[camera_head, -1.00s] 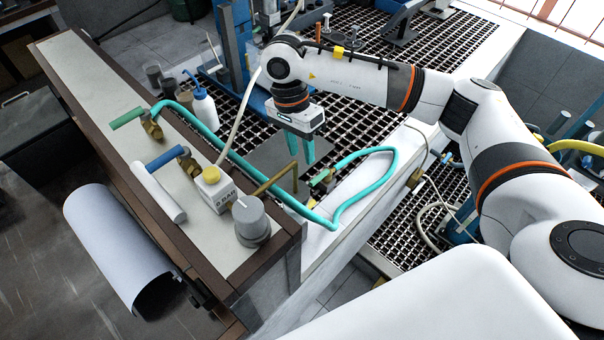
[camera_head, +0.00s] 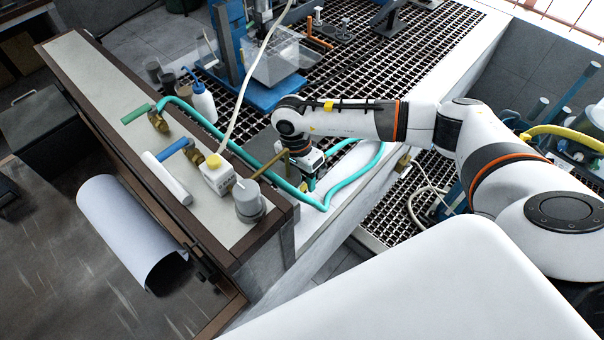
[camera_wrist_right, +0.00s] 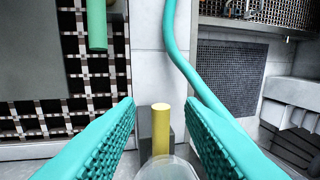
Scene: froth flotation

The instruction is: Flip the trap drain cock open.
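The rod may be the drain cock's handle; I cannot tell for sure. I see no finger touching it. The teal hose (camera_wrist_right: 184,50) runs down behind the right finger. My left gripper is not in view.
The teal hose (camera_head: 225,143) loops close around my gripper. Black grating lies beyond.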

